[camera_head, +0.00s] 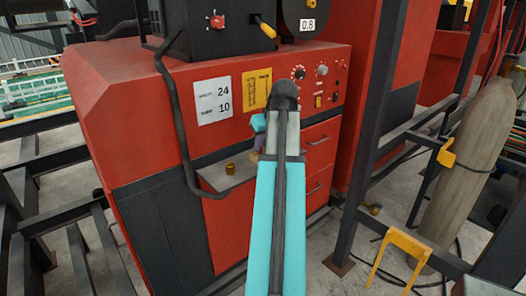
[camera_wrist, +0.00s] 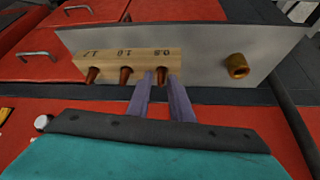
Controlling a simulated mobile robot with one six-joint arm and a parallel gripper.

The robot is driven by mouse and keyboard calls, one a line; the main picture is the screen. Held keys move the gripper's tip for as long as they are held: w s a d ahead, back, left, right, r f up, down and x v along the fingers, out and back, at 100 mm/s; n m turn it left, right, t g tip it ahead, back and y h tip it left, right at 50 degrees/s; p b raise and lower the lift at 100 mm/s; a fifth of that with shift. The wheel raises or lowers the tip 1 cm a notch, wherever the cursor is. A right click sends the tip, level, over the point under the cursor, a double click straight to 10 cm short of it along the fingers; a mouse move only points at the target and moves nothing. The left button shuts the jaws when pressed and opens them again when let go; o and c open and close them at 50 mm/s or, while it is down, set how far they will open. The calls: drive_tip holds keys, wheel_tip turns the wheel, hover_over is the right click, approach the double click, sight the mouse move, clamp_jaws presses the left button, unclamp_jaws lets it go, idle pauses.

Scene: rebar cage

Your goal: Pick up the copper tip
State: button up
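A pale wooden block (camera_wrist: 120,64) sits on the grey shelf in the wrist view. It holds three copper tips in a row, beside upside-down marks that read 1.2, 1.0 and 0.8. The copper tip at 0.8 (camera_wrist: 162,78) shows between the two purple fingers of my gripper (camera_wrist: 161,76). The fingers stand apart, one on each side of it; I see no firm contact. The middle tip (camera_wrist: 126,73) and the tip at 1.2 (camera_wrist: 91,75) stand to the left of the fingers.
A brass nozzle (camera_wrist: 237,66) stands on the grey shelf (camera_wrist: 205,45), right of the block; it also shows in the head view (camera_head: 230,169). The red machine (camera_head: 150,110) rises behind the shelf. A black cable (camera_head: 178,125) hangs left of the shelf.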

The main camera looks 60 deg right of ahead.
clamp_jaws()
drive_tip(key=shift+r, duration=0.1)
drive_tip(key=shift+r+b, duration=0.9)
drive_tip(key=shift+r, duration=0.75)
drive_tip(key=s+r+b, duration=0.1)
drive_tip(key=s+b, duration=0.3)
drive_tip(key=s, duration=1.2)
drive_tip(key=shift+a+r, duration=0.25)
drive_tip(key=shift+a, duration=0.2)
drive_tip(key=shift+w, duration=0.1)
